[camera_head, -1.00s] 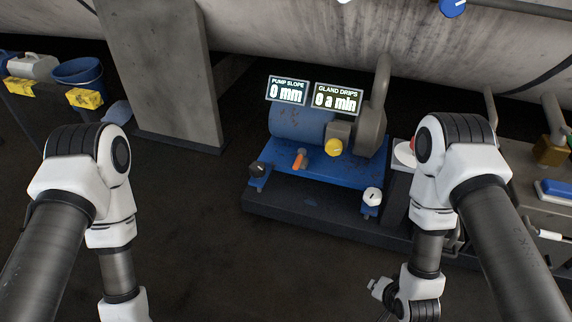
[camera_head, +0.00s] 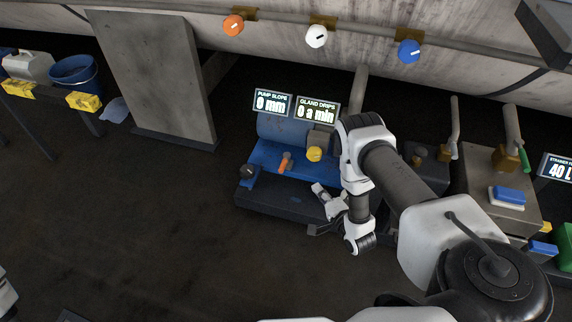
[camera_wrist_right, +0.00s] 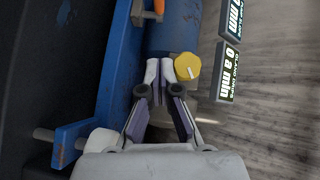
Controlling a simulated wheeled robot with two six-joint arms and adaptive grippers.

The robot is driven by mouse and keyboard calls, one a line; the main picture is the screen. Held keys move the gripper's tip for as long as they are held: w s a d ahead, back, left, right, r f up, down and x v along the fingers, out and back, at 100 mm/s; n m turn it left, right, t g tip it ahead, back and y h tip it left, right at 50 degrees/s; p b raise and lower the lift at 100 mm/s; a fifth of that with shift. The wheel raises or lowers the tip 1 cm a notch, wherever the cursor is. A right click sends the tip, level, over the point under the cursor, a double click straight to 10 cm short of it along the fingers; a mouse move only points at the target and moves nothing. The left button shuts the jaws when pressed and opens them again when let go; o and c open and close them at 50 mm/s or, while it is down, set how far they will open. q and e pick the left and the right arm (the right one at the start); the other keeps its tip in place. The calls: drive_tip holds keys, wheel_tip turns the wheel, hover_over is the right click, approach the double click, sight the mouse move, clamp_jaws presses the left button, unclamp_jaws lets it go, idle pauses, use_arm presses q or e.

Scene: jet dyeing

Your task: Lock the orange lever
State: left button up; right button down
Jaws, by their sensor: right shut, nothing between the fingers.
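The orange lever (camera_head: 285,161) stands on the blue bed of the pump, left of a yellow knob (camera_head: 314,154). Its orange end also shows at the top edge of the right wrist view (camera_wrist_right: 158,7). My right gripper (camera_head: 318,189) is over the front of the pump bed, to the lower right of the lever and apart from it. In the right wrist view my right gripper (camera_wrist_right: 160,70) is shut and empty, its tips beside the yellow knob (camera_wrist_right: 187,67). My left gripper is out of view.
A black knob (camera_head: 247,171) sits at the bed's left corner. Two signs (camera_head: 272,103) stand above the pump. Orange (camera_head: 233,25), white (camera_head: 316,36) and blue (camera_head: 409,51) knobs line the pipe behind.

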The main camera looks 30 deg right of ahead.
drive_tip(key=shift+w+f, duration=0.1)
drive_tip(key=b, duration=0.5)
approach(283, 165)
drive_tip(key=w+d+f, duration=0.1)
drive_tip(key=w+d, duration=0.2)
drive_tip(key=d, duration=0.2)
drive_tip(key=w+a, duration=0.1)
drive_tip(key=w+a+b, duration=0.2)
drive_tip(key=shift+w+f, duration=0.25)
drive_tip(key=shift+f, duration=0.05)
drive_tip(key=shift+a, duration=0.1)
